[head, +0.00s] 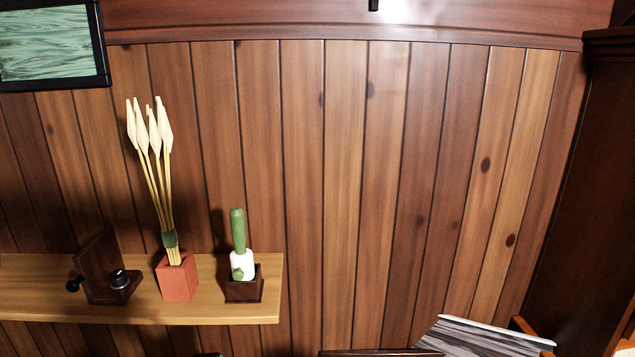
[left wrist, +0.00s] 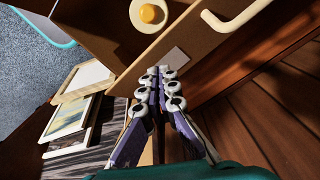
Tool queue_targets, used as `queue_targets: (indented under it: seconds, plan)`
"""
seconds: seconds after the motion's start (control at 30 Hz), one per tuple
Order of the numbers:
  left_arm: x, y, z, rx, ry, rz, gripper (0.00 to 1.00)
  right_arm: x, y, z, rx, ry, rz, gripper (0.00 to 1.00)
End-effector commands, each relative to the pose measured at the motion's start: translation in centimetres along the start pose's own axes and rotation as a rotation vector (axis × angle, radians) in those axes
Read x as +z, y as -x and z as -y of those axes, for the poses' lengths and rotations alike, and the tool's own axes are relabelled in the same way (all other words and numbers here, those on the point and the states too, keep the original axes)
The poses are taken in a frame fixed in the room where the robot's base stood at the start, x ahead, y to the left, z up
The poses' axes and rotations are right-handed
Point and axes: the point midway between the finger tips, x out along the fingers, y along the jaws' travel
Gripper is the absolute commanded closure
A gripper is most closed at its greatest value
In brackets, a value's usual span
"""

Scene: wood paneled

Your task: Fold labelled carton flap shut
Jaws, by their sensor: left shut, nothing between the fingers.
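My left gripper (left wrist: 159,74) is in the left wrist view, with its white-tipped fingers together and nothing between them. Beyond the fingertips is a brown box-like body with a pale edge. A small light rectangular patch (left wrist: 174,57), perhaps a label, is on its face just past the fingertips. I cannot tell whether the fingers touch it. I cannot tell for sure that this body is the carton, and no flap can be made out. Neither gripper shows in the head view, and my right gripper is in no view.
In the left wrist view are a cream handle (left wrist: 240,15), a round white thing with a yellow centre (left wrist: 148,13) and stacked frames (left wrist: 78,110). In the head view a wooden shelf (head: 225,308) holds a red vase (head: 176,278) and a potted cactus (head: 238,230).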

Motion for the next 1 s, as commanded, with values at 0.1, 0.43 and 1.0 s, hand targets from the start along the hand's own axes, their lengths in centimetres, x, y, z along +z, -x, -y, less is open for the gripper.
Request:
queue_targets:
  seconds: [0.1,0.43,1.0]
  plan:
    - [0.0,0.0,0.0,0.0,0.0,0.0,1.0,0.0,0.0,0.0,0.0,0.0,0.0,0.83]
    - [0.0,0.0,0.0,0.0,0.0,0.0,1.0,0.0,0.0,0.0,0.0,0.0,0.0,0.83]
    - [0.0,-2.0,0.0,0.0,0.0,0.0,1.0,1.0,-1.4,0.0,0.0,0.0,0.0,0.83]
